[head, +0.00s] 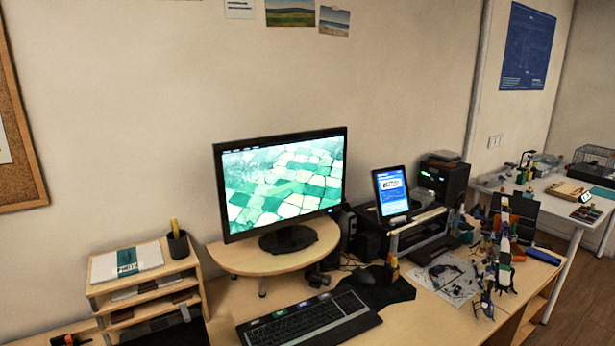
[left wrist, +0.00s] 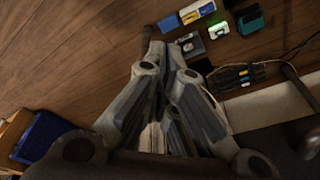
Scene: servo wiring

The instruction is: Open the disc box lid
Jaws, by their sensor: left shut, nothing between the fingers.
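I cannot make out the disc box or its lid for certain in either view. In the left wrist view a small grey boxlike thing (left wrist: 190,44) lies just beyond my left gripper (left wrist: 164,50), to its right; I cannot tell what it is. My left gripper's fingers are together and empty over brown wooden planks. It does not appear in the head view. My right gripper is in neither view.
In the head view a desk holds a monitor (head: 283,180), a keyboard (head: 309,320), a tablet (head: 391,192) and clutter at the right. A wooden shelf unit (head: 140,268) stands left. The left wrist view shows a blue thing (left wrist: 43,137) and a teal thing (left wrist: 250,22).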

